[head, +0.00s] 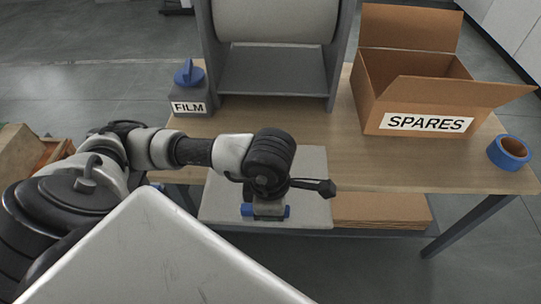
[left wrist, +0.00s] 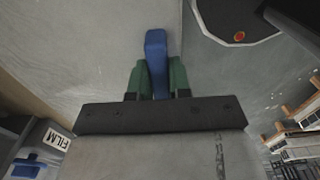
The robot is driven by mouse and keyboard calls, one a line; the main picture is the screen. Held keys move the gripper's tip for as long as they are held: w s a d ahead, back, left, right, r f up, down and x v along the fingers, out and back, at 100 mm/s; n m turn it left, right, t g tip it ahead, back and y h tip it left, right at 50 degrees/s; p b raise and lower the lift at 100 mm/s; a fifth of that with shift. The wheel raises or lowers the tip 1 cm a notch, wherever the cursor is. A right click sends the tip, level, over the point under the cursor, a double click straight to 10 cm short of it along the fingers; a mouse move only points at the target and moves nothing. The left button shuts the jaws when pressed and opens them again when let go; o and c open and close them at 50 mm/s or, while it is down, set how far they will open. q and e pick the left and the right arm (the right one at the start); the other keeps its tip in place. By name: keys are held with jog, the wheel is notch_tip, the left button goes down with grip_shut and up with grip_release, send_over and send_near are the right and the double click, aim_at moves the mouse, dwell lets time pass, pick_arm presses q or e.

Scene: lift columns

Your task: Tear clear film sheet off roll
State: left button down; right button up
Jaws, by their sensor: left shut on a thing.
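The wide pale roll (head: 275,18) sits in a grey stand (head: 272,72) at the back of the table. A pale, see-through sheet (head: 312,170) lies over the table's front part and hangs past its front edge. My left gripper (head: 266,211) is at the sheet's lower edge, shut on a blue bar (head: 247,211). In the left wrist view, the blue bar (left wrist: 156,62) is between the green finger pads. The gripper and forearm hide part of the sheet. I cannot tell how the bar joins the sheet. My right gripper is not in view.
A grey FILM box (head: 190,98) with a blue knob stands left of the stand. An open cardboard SPARES box (head: 425,105) and a blue tape roll (head: 508,152) are on the right. Flat cardboard (head: 385,210) lies on a lower shelf. A wooden crate (head: 30,155) is at the left.

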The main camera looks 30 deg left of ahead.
pick_arm(q)
jog(key=shift+s+d, duration=0.55)
jog(key=shift+s, duration=0.35)
jog(key=shift+s+d+r, duration=0.1)
jog(key=shift+s+d, duration=0.15)
jog(key=shift+s, duration=0.05)
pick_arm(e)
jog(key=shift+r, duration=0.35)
pick_arm(q)
jog(key=shift+r, duration=0.1)
notch_tip(320, 180, up, 8)
jog(key=s+d+p, duration=0.1)
jog(key=p, duration=0.5)
jog(key=shift+s, duration=0.35)
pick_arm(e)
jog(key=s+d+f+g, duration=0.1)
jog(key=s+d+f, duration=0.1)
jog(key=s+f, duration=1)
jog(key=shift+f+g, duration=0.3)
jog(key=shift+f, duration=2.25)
